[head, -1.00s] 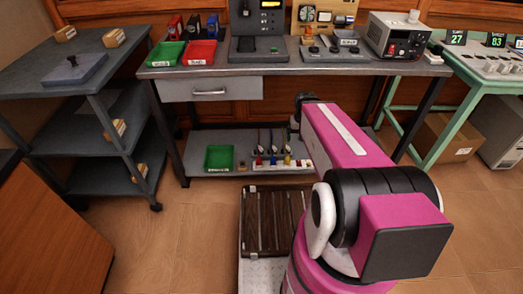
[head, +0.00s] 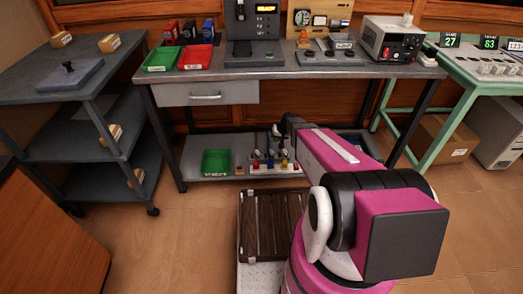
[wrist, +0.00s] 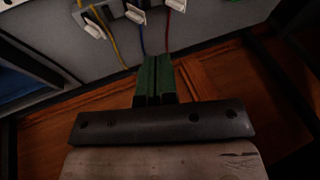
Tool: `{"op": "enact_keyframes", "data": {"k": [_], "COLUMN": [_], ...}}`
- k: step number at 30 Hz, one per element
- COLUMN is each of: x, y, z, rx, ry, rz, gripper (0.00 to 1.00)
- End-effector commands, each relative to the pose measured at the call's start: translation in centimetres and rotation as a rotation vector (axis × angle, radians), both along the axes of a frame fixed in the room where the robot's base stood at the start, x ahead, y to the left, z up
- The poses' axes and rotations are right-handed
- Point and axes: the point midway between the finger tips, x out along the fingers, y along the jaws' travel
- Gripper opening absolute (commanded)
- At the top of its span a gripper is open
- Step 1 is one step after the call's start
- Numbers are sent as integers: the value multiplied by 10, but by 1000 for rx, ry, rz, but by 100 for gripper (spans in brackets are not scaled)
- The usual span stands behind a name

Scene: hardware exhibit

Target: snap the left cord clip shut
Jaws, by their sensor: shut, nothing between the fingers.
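Several cord clips stand in a row on the low shelf under the bench. In the head view the left clip has a red block (head: 255,166), beside a blue one (head: 270,165) and a yellow one (head: 284,163). In the wrist view the order is reversed: a yellow cord (wrist: 107,38), a blue cord (wrist: 141,38) and a red cord (wrist: 168,28), each by a white tab. The red cord's tab (wrist: 176,5) is cut by the top edge. My gripper (wrist: 157,60) has green fingers, shut and empty, pointing toward the blue and red cords. Whether the clips are open is unclear.
A green tray (head: 216,163) sits left of the clips on the lower shelf (head: 200,145). The bench top (head: 270,72) overhangs it. A dark slatted platform (head: 270,225) lies on the floor in front. A grey shelf cart (head: 95,155) stands at left.

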Motion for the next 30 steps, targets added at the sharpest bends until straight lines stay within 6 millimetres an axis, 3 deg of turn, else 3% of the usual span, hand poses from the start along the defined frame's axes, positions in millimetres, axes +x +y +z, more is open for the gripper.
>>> {"op": "enact_keyframes", "data": {"k": [1, 6, 21, 30], "x": [16, 33, 36, 52], "y": [2, 4, 6, 21], "z": [-16, -38, -44, -82], "rx": [10, 30, 34, 35], "ry": [-13, -46, -52, -51], "rz": [-3, -13, -14, -15], "gripper": [0, 0, 0, 0]}}
